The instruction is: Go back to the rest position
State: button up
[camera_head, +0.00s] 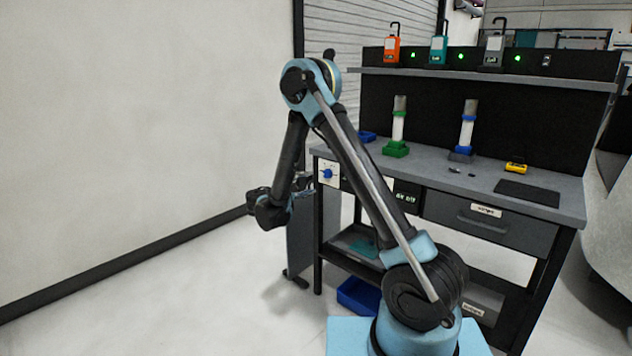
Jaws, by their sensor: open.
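My arm rises from its light blue base at the lower right, bends at a high elbow and hangs down to a dark wrist left of the workbench (402,165). My gripper (303,183) is small and dark at the end of the wrist, close to the bench's left end. It is open, and I see nothing held in it. The wrist partly hides it, and its fingertips are too small to make out clearly. Whether it touches the bench edge cannot be told.
The benchtop holds a green-based tube (398,128), a blue-collared tube (467,130), a yellow device (516,167) and a black mat (528,192). Orange (392,51), teal (438,51) and grey (493,52) units stand on the shelf. A blue bin (358,294) sits below. The left floor is clear.

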jog(key=s+d+r+m+g+y, duration=0.1)
jog(key=s+d+r+m+g, duration=0.2)
jog(key=d, duration=0.7)
jog(key=s+d+r+m+g, duration=0.1)
jog(key=s+d+r+g, duration=0.3)
jog(key=d, duration=0.7)
jog(key=s+d+m+g+y, duration=0.3)
jog(key=s+d+m, duration=0.1)
jog(key=s+d, duration=0.75)
jog(key=s+a+f+m+y, duration=0.1)
jog(key=s+f+m+y, duration=0.1)
jog(key=s, duration=1)
jog(key=s+a+f+m+g+y, duration=0.1)
jog(key=s+f+m+y, duration=0.2)
jog(key=s, duration=1)
notch_tip(320, 180, down, 2)
jog(key=shift+a+f+m+g+y, duration=0.1)
jog(key=shift+a+m+g+y, duration=0.15)
jog(key=shift+y, duration=0.65)
